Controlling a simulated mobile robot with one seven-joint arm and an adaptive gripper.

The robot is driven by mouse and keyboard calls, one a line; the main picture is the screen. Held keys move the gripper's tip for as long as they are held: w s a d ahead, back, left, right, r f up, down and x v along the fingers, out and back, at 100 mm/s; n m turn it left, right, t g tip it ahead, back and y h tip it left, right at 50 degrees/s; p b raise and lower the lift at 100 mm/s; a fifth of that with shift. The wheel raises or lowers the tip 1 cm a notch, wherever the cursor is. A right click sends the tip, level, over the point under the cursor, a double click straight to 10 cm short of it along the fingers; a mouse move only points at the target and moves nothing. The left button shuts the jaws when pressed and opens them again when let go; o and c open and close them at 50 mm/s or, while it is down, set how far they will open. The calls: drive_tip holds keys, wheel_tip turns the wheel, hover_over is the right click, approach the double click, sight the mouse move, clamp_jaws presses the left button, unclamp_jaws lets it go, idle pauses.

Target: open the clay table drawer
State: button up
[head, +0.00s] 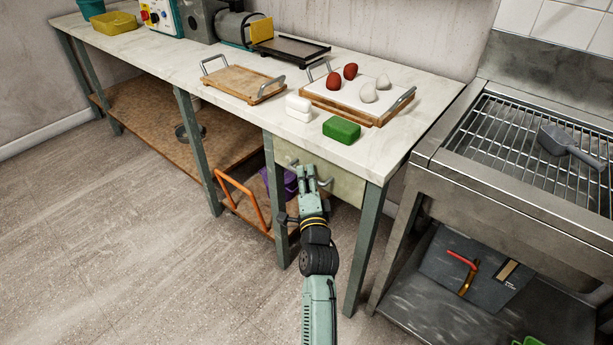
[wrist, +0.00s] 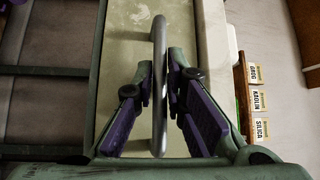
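The clay table (head: 225,90) has a pale marbled top and green legs. Its drawer (head: 345,184) has a pale greenish front under the right end of the top and looks flush with the frame. A grey bar handle (head: 293,162) crosses the drawer front. My gripper (head: 315,174) is at this handle. In the wrist view, the handle (wrist: 159,45) runs up the picture between the two fingertips of my gripper (wrist: 160,85). The pads are close against both sides of the bar, and my gripper looks shut on it. The drawer's inside is hidden.
A steel unit (head: 480,190) stands right. An orange frame (head: 243,195) is below. Floor (head: 150,250) is clear left of my arm.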

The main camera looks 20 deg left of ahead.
clamp_jaws()
idle(0.3)
